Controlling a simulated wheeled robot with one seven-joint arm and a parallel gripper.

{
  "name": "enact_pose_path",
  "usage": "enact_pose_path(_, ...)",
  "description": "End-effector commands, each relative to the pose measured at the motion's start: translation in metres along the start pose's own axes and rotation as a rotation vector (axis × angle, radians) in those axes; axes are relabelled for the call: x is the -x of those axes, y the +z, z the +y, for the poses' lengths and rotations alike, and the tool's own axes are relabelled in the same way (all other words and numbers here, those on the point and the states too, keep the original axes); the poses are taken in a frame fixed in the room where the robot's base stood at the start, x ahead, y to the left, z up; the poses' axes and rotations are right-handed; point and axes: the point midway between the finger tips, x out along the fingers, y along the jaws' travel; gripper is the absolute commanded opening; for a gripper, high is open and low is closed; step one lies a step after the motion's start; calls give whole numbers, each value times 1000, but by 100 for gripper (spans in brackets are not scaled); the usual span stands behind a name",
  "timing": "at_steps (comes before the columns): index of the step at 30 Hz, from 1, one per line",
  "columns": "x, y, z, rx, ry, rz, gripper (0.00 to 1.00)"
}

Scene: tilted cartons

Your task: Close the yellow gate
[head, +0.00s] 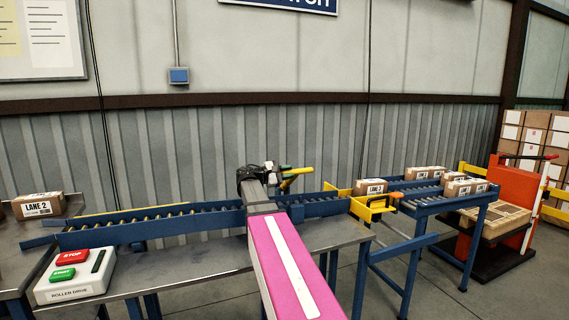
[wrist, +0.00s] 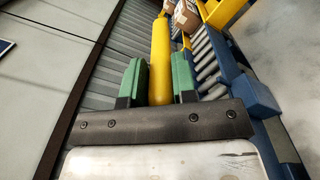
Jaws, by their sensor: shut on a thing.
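The yellow gate appears as a yellow bar (head: 299,171) raised above the roller conveyor at my gripper (head: 286,179). In the wrist view, the bar (wrist: 160,48) runs between the two green fingers of my gripper (wrist: 160,80), which is shut on it. The bar's near end is hidden behind the gripper's dark body. A yellow frame (head: 371,213) stands across the conveyor to the right of the bar. How the bar joins this frame cannot be told.
A blue roller conveyor (head: 180,222) runs along the bench. Several cartons (head: 428,173) sit on its right section, one carton (head: 369,187) at the yellow frame. A STOP/START box (head: 76,275) lies front left. A LANE 2 carton (head: 38,206) stands far left.

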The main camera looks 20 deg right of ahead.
Motion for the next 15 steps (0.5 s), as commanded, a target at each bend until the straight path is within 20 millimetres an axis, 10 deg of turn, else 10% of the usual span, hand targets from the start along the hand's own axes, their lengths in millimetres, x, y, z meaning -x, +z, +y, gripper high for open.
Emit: enact_pose_path(15, 0, -25, -101, -455, 0, 0, 0)
